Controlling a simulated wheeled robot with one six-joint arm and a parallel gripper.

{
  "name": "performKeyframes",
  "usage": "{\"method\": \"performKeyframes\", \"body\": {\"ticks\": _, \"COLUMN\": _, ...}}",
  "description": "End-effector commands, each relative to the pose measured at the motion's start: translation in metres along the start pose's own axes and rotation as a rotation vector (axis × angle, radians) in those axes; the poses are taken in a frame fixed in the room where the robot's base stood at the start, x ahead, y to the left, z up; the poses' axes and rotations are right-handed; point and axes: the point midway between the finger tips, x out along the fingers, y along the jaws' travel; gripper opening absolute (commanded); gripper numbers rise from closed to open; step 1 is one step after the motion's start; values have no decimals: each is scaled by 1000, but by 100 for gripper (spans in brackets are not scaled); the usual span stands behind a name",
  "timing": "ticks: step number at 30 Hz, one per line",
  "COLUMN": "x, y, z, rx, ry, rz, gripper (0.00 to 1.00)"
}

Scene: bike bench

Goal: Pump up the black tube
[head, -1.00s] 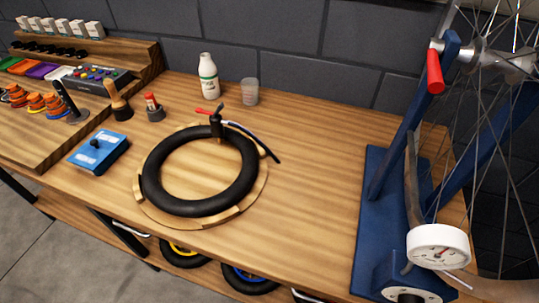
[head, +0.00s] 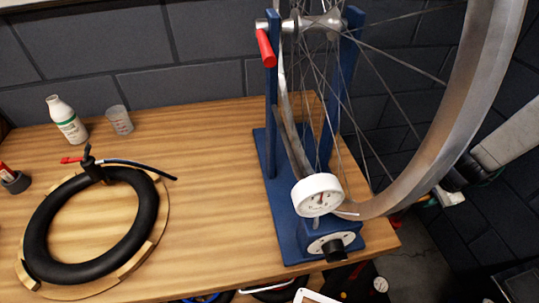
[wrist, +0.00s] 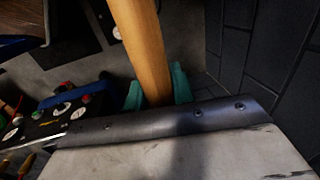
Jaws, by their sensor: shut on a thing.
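The black tube (head: 147,205) lies flat on a round wooden cradle (head: 163,225) at the left of the bench in the head view. It looks full and round. A black fitting with a red lever (head: 73,160) stands at its far side, and a dark hose (head: 140,164) runs right from it, its end lying on the bench. My gripper (head: 452,190) is beyond the wheel at the far right, partly hidden and away from the tube. In the wrist view my gripper (wrist: 157,88) has teal fingertips shut around a wooden bar (wrist: 138,38). What the bar belongs to is unclear.
A blue wheel stand (head: 285,215) holds a large spoked wheel (head: 440,130) between tube and gripper. A white dial (head: 318,195) is at its front. A bottle (head: 68,122) and a cup (head: 119,120) stand at the back. The bench between tube and stand is clear.

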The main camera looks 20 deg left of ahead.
Motion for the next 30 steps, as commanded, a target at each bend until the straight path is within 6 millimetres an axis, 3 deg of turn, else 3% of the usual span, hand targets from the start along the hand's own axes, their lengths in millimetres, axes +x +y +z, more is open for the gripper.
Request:
{"method": "performKeyframes", "body": {"ticks": 1, "x": -14, "y": -10, "z": -2, "rx": -7, "ry": 9, "rz": -12, "gripper": 0}}
{"method": "performKeyframes", "body": {"ticks": 27, "x": -200, "y": -49, "z": 1, "rx": -2, "ry": 15, "rz": -9, "gripper": 0}}
{"method": "performKeyframes", "body": {"ticks": 30, "x": -204, "y": -49, "z": 2, "rx": 0, "ry": 10, "rz": -3, "gripper": 0}}
